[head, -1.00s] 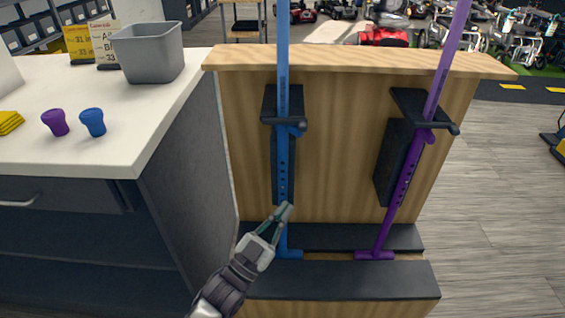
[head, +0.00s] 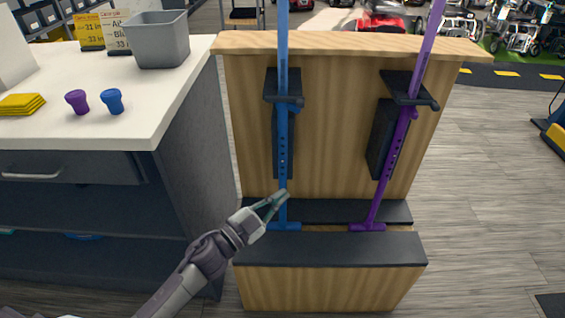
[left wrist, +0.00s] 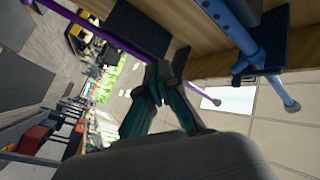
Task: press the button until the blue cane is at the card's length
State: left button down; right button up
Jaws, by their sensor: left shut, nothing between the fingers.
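The blue cane (head: 283,150) stands upright in a holder on the wooden stand, its handle end out of the top of the head view. A column of holes runs down its lower tube. My left gripper (head: 281,196) is shut and empty, its tips in front of or beside the tube below the holes; contact cannot be told. In the left wrist view the fingers (left wrist: 165,75) stand apart from the blue cane (left wrist: 234,28) in the image. A yellow card (head: 88,30) and a white card (head: 117,33) stand on the counter; the yellow one seems to read 31 in and 33 in. My right gripper is out of view.
A purple cane (head: 393,150) leans in the right holder of the stand (head: 335,160). The white counter (head: 160,110) on the left bears a grey bin (head: 159,40), a purple cup-shaped piece (head: 77,101), a blue one (head: 112,100) and yellow cloths (head: 22,104).

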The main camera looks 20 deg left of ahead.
aim_at(283, 161)
pick_arm(q)
jog(key=w+a+b, duration=0.2)
jog(key=w, duration=0.6)
jog(key=shift+w+a, duration=0.15)
jog(key=shift+w, duration=0.1)
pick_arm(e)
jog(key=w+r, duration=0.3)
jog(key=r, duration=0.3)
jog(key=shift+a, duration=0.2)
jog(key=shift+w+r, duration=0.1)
pick_arm(q)
jog(key=shift+w, duration=0.1)
dwell(0.4)
jog(key=shift+w+a, duration=0.15)
jog(key=shift+w, duration=0.15)
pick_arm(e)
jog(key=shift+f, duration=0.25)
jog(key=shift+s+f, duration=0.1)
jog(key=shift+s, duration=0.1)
pick_arm(q)
jog(key=shift+w, duration=0.1)
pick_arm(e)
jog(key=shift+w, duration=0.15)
